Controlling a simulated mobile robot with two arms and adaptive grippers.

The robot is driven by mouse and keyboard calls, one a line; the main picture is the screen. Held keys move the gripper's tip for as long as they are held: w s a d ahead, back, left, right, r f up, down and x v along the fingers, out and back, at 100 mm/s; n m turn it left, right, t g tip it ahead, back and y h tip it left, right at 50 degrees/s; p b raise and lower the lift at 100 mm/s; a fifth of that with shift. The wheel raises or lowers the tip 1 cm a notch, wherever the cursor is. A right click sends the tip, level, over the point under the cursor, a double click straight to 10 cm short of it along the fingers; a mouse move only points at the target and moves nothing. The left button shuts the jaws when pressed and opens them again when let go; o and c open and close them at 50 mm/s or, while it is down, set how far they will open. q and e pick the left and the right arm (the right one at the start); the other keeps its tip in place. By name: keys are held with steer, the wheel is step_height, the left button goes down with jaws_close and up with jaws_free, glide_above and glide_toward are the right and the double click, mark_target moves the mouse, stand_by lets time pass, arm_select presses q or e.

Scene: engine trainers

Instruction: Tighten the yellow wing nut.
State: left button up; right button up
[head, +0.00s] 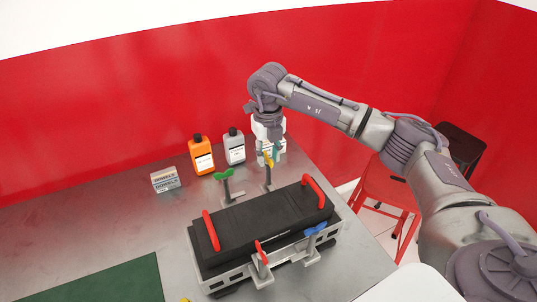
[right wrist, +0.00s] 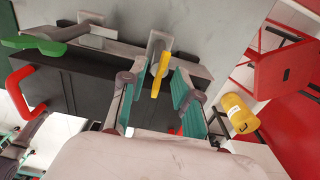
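The yellow wing nut (head: 268,161) stands on a grey bracket behind the black-topped engine block (head: 240,237). In the right wrist view the wing nut (right wrist: 161,75) lies in the gap between my right gripper's teal finger pads, apart from both. My right gripper (head: 270,155) points down from above at the wing nut. Its fingers (right wrist: 158,103) are spread open and hold nothing. What looks like part of my left gripper (right wrist: 28,145) shows at the left edge of the right wrist view, too cut off to read. The head view does not show it.
A green wing nut (head: 223,174) stands left of the yellow one. Red (head: 261,254) and blue (head: 315,229) ones are at the front. Red handles (head: 313,193) rise from the block. An orange bottle (head: 202,155), a grey bottle (head: 234,147) and a box (head: 165,180) stand behind.

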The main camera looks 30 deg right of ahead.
step_height(320, 180, up, 12)
stand_by(0.4)
